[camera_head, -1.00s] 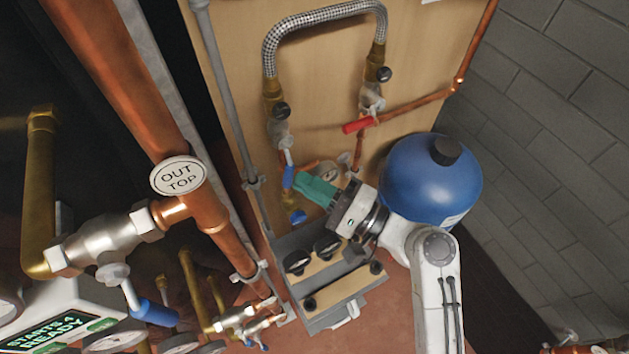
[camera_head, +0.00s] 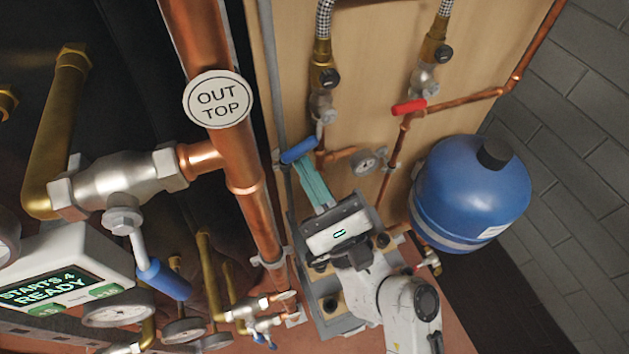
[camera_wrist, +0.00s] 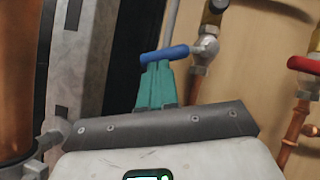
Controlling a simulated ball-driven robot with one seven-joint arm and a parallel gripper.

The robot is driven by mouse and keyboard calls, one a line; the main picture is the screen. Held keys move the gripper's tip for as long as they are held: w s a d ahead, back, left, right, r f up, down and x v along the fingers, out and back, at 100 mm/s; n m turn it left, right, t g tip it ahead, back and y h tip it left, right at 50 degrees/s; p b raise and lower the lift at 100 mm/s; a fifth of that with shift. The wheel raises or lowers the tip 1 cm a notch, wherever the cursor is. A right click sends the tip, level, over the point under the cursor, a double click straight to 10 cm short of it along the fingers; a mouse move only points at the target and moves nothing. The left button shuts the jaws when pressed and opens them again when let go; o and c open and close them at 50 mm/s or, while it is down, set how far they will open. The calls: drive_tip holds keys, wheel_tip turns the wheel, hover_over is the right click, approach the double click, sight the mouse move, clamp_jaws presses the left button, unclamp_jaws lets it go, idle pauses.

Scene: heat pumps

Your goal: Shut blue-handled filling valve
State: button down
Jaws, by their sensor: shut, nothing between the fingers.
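The blue-handled filling valve (camera_head: 322,104) is on the wooden panel below the left end of the braided hose. Its blue handle (camera_head: 299,150) points down-left from the valve body. In the wrist view the handle (camera_wrist: 164,54) lies nearly level, crosswise to the pipe under the valve body (camera_wrist: 205,48). My gripper (camera_head: 305,166) has teal fingers, shut and empty. The fingertips are right at the underside of the handle; they also show in the wrist view (camera_wrist: 157,68). I cannot tell if they touch it.
A blue tank (camera_head: 469,190) stands beside my arm. A thick copper pipe (camera_head: 240,150) tagged OUT TOP is to the left. Another blue-handled valve (camera_head: 120,190) is in the left foreground.

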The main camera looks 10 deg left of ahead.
drive_tip(key=m+t+h, duration=0.1)
drive_tip(key=r+m+t+h, duration=0.1)
drive_tip(key=m, duration=0.1)
drive_tip(key=a+m+t+b, duration=0.1)
drive_tip(key=m, duration=0.1)
drive_tip(key=shift+s+r+h, duration=0.3)
drive_tip(key=shift+s+h, duration=0.1)
drive_tip(key=shift+s+a+r+m+t, duration=0.1)
drive_tip(key=shift+a+r+m+t, duration=0.2)
drive_tip(key=shift+r+m, duration=0.15)
drive_tip(key=shift+r, duration=0.1)
drive_tip(key=shift+b, duration=0.35)
drive_tip(key=w+a+f+b+v, duration=0.1)
drive_tip(key=f+b+v, duration=0.1)
drive_tip(key=b+v, duration=0.5)
drive_tip(key=v, duration=0.6)
drive_tip(key=shift+b, duration=0.3)
drive_tip(key=shift+f, duration=0.1)
